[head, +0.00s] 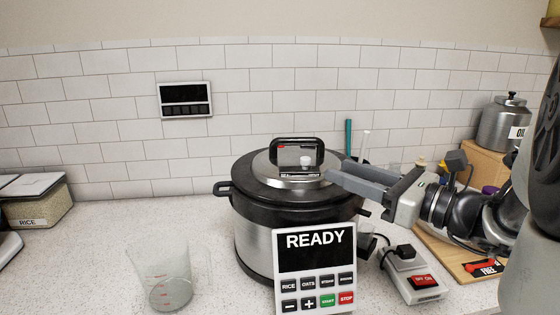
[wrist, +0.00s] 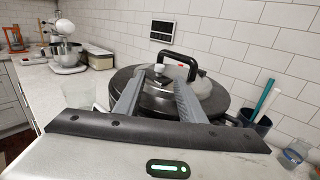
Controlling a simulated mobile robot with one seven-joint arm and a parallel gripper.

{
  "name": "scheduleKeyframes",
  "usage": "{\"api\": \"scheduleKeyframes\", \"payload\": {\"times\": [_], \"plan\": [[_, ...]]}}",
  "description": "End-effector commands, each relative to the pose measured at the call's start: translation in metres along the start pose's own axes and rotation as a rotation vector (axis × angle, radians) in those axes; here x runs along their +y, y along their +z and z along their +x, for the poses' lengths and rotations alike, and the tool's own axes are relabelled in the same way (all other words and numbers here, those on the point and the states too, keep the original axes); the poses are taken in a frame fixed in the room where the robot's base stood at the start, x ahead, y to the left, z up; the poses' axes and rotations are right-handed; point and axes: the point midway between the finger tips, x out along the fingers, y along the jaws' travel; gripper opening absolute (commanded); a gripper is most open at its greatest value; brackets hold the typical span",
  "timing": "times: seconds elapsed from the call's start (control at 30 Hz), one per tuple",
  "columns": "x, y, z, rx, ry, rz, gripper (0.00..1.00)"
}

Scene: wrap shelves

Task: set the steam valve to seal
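The pressure cooker (head: 262,240) stands on the counter with its lid (head: 262,180) on. The steam valve (head: 306,160) is a small pale knob on the lid, beside the black lid handle (head: 292,141). Small marks near it are too small to read, so its setting cannot be told. My gripper (head: 334,172) is over the right part of the lid, fingers spread and pointing at the valve. In the wrist view the valve (wrist: 159,68) shows just beyond and between the fingertips (wrist: 160,77). Nothing is held, and whether a finger touches the valve cannot be told.
A control panel (head: 315,261) reading READY stands at the cooker's front. A measuring cup (head: 165,280) is at front left, a power switch (head: 423,281) at right. A cup with utensils (wrist: 252,122) stands beside the cooker. The left counter is mostly clear.

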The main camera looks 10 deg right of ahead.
Motion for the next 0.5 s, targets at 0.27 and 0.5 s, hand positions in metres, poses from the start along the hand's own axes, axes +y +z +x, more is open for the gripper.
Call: {"api": "scheduleKeyframes", "payload": {"times": [0.27,0.5], "plan": [[0.001,-0.001,0.061,0.001,0.004,-0.002,0.36],[0.000,-0.001,0.096,0.001,0.002,-0.001,0.36]]}}
